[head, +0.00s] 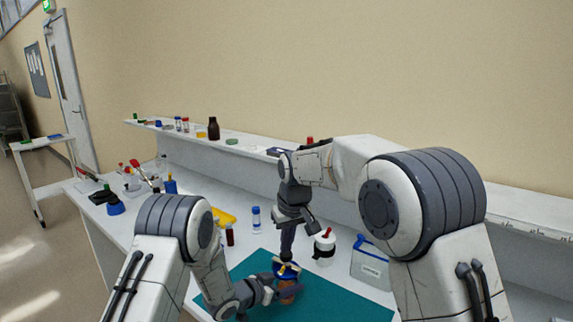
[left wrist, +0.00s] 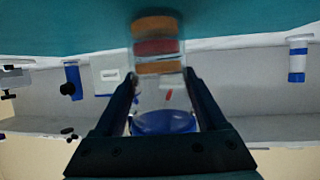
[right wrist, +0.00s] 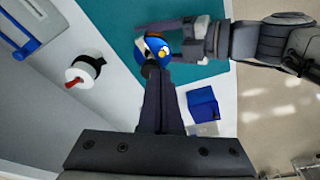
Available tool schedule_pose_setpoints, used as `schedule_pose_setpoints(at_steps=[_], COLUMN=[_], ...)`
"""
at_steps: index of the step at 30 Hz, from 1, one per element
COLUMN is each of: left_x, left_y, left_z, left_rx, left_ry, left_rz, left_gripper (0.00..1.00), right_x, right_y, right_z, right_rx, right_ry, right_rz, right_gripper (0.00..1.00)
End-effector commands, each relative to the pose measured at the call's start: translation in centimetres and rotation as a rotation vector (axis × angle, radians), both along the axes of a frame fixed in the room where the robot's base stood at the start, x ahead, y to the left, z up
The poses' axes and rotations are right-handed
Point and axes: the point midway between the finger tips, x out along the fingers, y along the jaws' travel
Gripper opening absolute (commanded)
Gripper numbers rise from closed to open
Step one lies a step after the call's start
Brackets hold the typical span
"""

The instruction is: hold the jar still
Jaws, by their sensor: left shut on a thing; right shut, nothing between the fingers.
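The jar (head: 287,291) stands on the teal mat in the head view, with a blue lid (head: 280,269) that has a yellow piece on it. In the left wrist view the jar (left wrist: 158,68) appears upside down, clear with orange and red bands, its blue lid (left wrist: 163,122) toward the gripper's base. My left gripper (head: 284,291) is shut on the jar's side; its fingers (left wrist: 160,88) flank it. My right gripper (head: 286,257) points down, shut and empty, just over the lid. In the right wrist view its fingertips (right wrist: 151,70) are at the edge of the lid (right wrist: 148,47); contact is unclear.
The teal mat (head: 345,302) covers the bench front. A white bottle with a red tip (head: 325,248) and a blue-handled container (head: 369,268) stand right of the jar. A shelf with bottles (head: 214,130) runs behind.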

Motion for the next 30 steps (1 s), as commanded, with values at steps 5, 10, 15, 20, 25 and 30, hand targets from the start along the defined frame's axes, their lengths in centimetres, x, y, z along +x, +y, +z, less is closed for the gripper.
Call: schedule_pose_setpoints(at_steps=[5, 10, 15, 20, 25, 30], left_x=[0.1, 0.1, 0.1, 0.1, 0.1, 0.1], left_y=[0.1, 0.1, 0.1, 0.1, 0.1, 0.1], left_z=[0.0, 0.0, 0.0, 0.0, 0.0, 0.0], left_rx=[-0.001, -0.001, -0.001, -0.001, -0.001, -0.001], left_ry=[-0.001, -0.001, -0.001, -0.001, -0.001, -0.001], left_rz=[0.002, 0.002, 0.002, 0.002, 0.002, 0.002], left_gripper=[0.0, 0.0, 0.0, 0.0, 0.0, 0.0], right_x=[0.0, 0.0, 0.1, 1.1, 1.2, 1.1], right_y=[0.0, 0.0, -0.2, -2.1, -2.4, -2.5], right_z=[1.5, 1.6, 1.7, 2.5, 1.9, -0.1], right_rx=[0.0, 0.0, -0.001, -0.002, -0.003, -0.004], right_ry=[0.0, 0.001, 0.001, 0.0, 0.004, 0.007], right_rz=[0.0, 0.0, -0.001, -0.006, 0.0, 0.0], right_gripper=[0.0, 0.0, 0.0, 0.0, 0.0, 0.0])
